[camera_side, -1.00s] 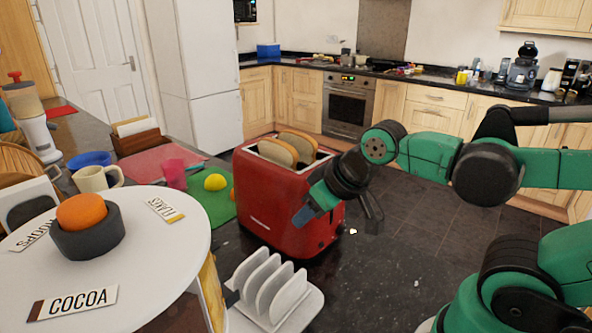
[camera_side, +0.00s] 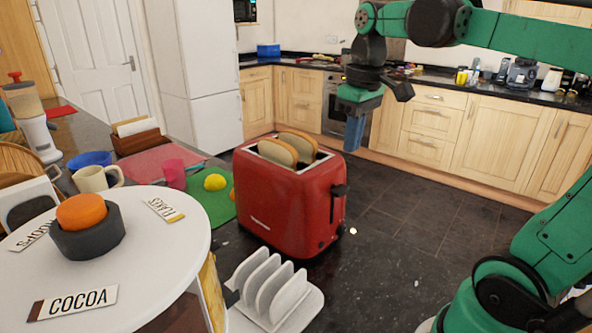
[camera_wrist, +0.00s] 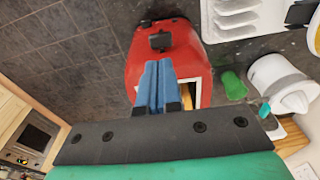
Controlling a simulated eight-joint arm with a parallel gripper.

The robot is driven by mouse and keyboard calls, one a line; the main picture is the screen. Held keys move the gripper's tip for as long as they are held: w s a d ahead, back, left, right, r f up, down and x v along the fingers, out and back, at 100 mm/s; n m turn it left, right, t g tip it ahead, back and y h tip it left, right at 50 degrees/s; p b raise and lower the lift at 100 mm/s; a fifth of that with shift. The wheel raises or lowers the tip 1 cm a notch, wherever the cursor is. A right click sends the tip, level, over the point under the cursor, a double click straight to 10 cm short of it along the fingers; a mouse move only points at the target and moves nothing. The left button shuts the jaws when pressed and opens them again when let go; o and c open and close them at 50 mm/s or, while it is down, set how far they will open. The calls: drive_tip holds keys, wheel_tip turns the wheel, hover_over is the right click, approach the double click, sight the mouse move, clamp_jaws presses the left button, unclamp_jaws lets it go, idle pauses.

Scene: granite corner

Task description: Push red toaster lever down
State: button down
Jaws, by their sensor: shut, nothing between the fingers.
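The red toaster (camera_side: 290,213) stands on the dark counter with two slices of bread (camera_side: 279,152) sticking up from its slots. Its black lever (camera_side: 339,190) is on the right end, in the upper part of that face. In the wrist view the lever (camera_wrist: 160,41) shows just beyond my fingertips on the red end.
A white toast rack (camera_side: 270,290) stands in front of the toaster. A green mat (camera_side: 208,200) with a yellow item lies behind the toaster's left side. The space right of the toaster is clear.

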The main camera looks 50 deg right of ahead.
sight(343, 189)
drive_tip(key=shift+w+f, duration=0.2)
drive_tip(key=shift+f, duration=1.55)
drive_tip(key=shift+w+f, duration=0.15)
drive_tip(key=shift+f, duration=1.6)
drive_tip(key=shift+f, duration=0.3)
drive_tip(key=s+f, duration=0.2)
drive_tip(key=f, duration=0.1)
drive_tip(key=s+f, duration=0.1)
drive_tip(key=shift+f, duration=0.4)
drive_tip(key=shift+s+r, duration=0.15)
drive_tip(key=shift+r, duration=1.25)
drive_tip(key=shift+s+r, duration=0.15)
drive_tip(key=shift+r, duration=1.25)
